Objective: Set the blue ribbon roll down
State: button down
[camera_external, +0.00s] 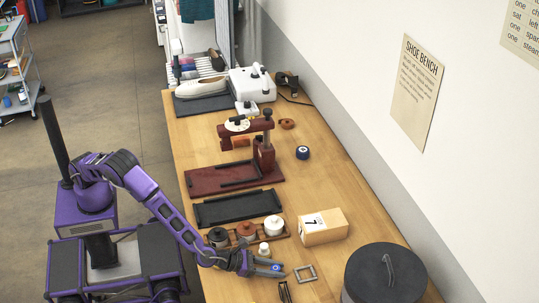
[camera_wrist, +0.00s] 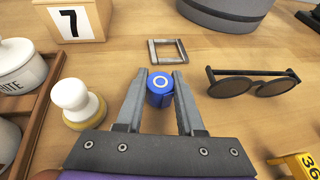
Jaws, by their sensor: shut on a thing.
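The blue ribbon roll (camera_wrist: 160,88) is a small bright blue cylinder with a white ring on its top. It sits upright between the fingertips of my gripper (camera_wrist: 162,78), which is shut on it. In the external view my gripper (camera_external: 277,268) is over the near part of the wooden bench (camera_external: 340,212), and the blue ribbon roll (camera_external: 276,267) shows only as a small blue spot between the fingers. I cannot tell whether its underside touches the bench.
A square metal frame (camera_wrist: 167,50) lies just beyond the fingertips. Dark glasses (camera_wrist: 252,85) lie to the right, and a white-knobbed stamp (camera_wrist: 77,103) stands to the left. A number 7 box (camera_wrist: 75,20) and a grey round box (camera_wrist: 225,12) stand farther back. Bare wood lies between them.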

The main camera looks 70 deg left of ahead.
jog(key=shift+f, duration=0.2)
jog(key=c, duration=0.5)
grip_release()
jog(key=shift+r, duration=0.1)
jog(key=shift+r, duration=0.1)
jog(key=shift+s+r, duration=0.1)
jog(key=shift+r, duration=0.05)
jog(key=v, duration=1.1)
jog(key=shift+s+a+r, duration=0.1)
jog(key=shift+s+r, duration=0.05)
jog(key=shift+s, duration=0.2)
